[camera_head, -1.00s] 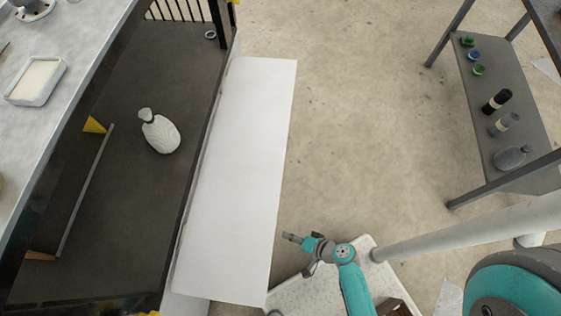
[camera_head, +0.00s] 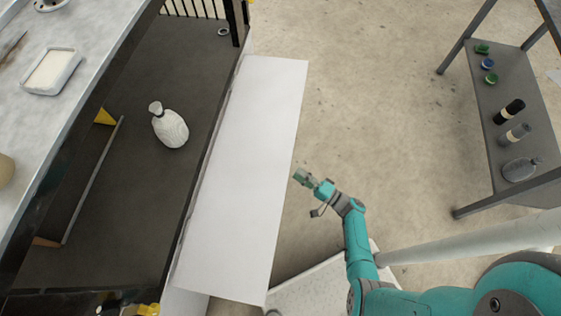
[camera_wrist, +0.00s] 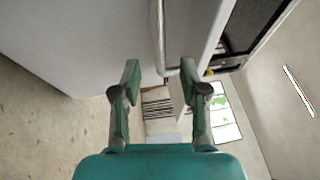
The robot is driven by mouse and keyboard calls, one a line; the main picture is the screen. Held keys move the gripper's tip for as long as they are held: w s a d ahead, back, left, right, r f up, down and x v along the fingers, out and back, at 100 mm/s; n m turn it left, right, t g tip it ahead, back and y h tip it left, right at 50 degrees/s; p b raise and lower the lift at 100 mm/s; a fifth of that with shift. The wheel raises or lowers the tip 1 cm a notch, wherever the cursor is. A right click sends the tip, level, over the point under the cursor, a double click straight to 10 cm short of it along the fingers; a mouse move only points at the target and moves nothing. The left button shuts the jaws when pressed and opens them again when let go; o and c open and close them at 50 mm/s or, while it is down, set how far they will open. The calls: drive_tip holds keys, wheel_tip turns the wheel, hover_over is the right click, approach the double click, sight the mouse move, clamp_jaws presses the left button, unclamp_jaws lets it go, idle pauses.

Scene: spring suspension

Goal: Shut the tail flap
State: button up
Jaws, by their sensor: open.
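The tail flap (camera_head: 245,180) is a long white panel in the head view. It is open, standing out to the right from the edge of the dark cargo bed (camera_head: 150,200). My gripper (camera_head: 303,177) is just right of the flap's outer edge and looks apart from it. In the wrist view my gripper (camera_wrist: 159,78) is open, its two green fingers spread with nothing held. A pale metal bar (camera_wrist: 159,35) shows beyond and between the fingertips, against a large pale panel (camera_wrist: 85,35). I cannot tell whether that panel is the flap.
A white bottle (camera_head: 170,128) stands in the cargo bed, beside a long thin rail (camera_head: 92,185). A grey countertop (camera_head: 50,125) lies at the left. A grey shelf (camera_head: 500,90) with several bottles and small jars stands at the right. The floor between flap and shelf is clear.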

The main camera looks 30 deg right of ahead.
sight(280, 162)
drive_tip(key=x, duration=0.9)
drive_tip(key=shift+c, duration=0.2)
clamp_jaws()
